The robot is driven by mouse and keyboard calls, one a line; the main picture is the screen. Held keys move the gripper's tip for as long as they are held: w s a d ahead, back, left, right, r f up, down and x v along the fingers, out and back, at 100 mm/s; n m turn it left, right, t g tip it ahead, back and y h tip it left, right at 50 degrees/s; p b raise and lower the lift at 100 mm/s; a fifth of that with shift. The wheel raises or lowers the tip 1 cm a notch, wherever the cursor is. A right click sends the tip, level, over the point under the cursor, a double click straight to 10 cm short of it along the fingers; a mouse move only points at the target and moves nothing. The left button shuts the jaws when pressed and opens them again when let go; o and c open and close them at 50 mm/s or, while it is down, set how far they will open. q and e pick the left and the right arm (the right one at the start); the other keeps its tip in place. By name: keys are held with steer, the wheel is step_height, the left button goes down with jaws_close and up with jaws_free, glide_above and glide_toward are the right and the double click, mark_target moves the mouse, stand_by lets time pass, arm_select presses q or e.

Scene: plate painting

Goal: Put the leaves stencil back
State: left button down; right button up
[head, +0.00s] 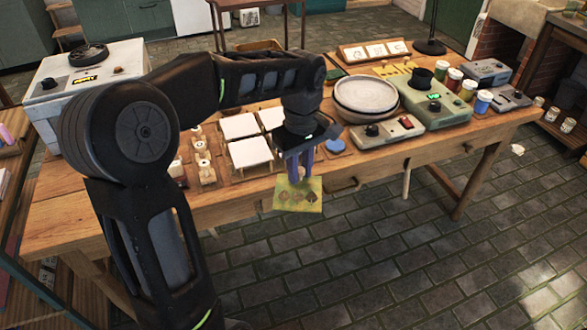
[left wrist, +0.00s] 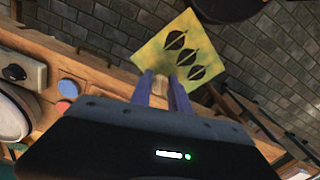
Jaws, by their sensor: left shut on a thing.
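The leaves stencil (head: 298,195) is a yellow-green square sheet with leaf-shaped cut-outs. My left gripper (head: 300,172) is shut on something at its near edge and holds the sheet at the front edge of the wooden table. In the left wrist view the stencil (left wrist: 180,52) shows three dark leaf shapes, beyond the purple fingers of the left gripper (left wrist: 164,84). A small tan piece shows between the fingers, at the sheet's edge. My right gripper is not in view.
The wooden table (head: 90,215) carries white square tiles (head: 250,152), a stack of plates (head: 366,95), a green-grey device (head: 436,105) and several paint jars (head: 483,101). Tiled floor is clear in front.

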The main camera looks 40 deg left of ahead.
arm_select(q)
steer(key=w+d+f+m, duration=0.1)
steer(key=d+f+m, duration=0.5)
steer(key=f, duration=0.4)
steer(key=w+d+f+m+p, duration=0.1)
steer(key=d+f+m, duration=0.5)
steer(key=f, duration=0.4)
steer(key=shift+w+d+f+m+p, duration=0.2)
steer(key=shift+d+f+m+p, duration=0.15)
steer(key=shift+m, duration=0.55)
steer(key=shift+w, duration=0.1)
